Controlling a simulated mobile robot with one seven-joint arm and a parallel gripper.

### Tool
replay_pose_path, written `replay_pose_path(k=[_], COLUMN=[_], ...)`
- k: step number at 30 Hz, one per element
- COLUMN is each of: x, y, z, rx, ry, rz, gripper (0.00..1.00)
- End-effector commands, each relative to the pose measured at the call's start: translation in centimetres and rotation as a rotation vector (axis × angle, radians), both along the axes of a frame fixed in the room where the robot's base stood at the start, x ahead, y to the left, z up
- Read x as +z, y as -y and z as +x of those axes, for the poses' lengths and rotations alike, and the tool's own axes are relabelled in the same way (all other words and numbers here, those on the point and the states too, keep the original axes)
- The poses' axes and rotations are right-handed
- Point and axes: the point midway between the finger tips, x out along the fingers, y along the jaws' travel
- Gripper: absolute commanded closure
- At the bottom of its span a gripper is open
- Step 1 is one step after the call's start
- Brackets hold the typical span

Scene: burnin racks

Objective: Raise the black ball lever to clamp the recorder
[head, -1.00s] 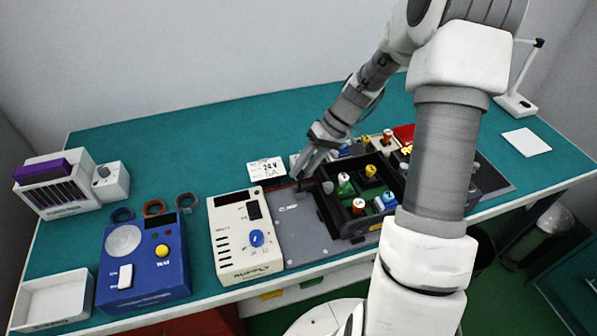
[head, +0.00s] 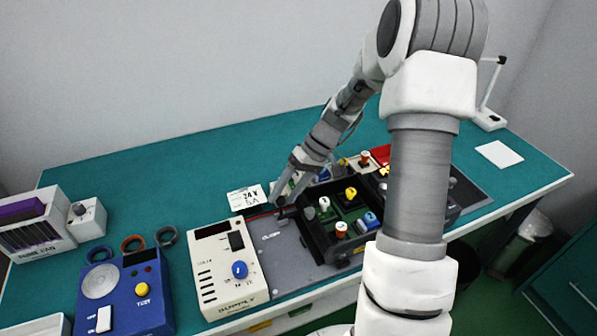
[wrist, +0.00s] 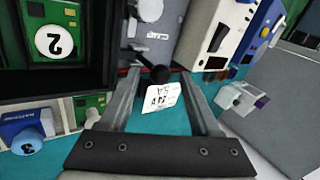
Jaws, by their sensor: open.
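The black ball (wrist: 160,74) of the lever shows in the wrist view between my two fingers, near their tips. I cannot tell whether either finger touches it. My gripper (head: 282,198) is open at the back left corner of the black open box (head: 312,236). It also shows in the wrist view (wrist: 160,78). The lever's shaft runs toward the grey plate (head: 280,262) marked with a label that looks like CLAMP. The box stands on this plate and holds several boards with coloured knobs. I cannot tell which thing is the recorder.
A white supply box (head: 207,290) stands just left of the plate, with a blue tester (head: 122,312) beyond it. The back of the teal bench (head: 200,160) is clear.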

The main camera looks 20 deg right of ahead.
Motion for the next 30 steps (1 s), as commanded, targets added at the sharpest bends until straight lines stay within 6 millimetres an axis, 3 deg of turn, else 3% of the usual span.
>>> replay_pose_path(k=[18,24,30], x=[11.2,13.3,13.9], y=[7.8,9.3,9.6], z=[0.3,0.3,0.3], rx=[-0.003,-0.004,-0.002], ry=[0.004,0.002,0.0], rz=[-0.003,-0.003,-0.002], gripper=[0.36,0.36,0.36])
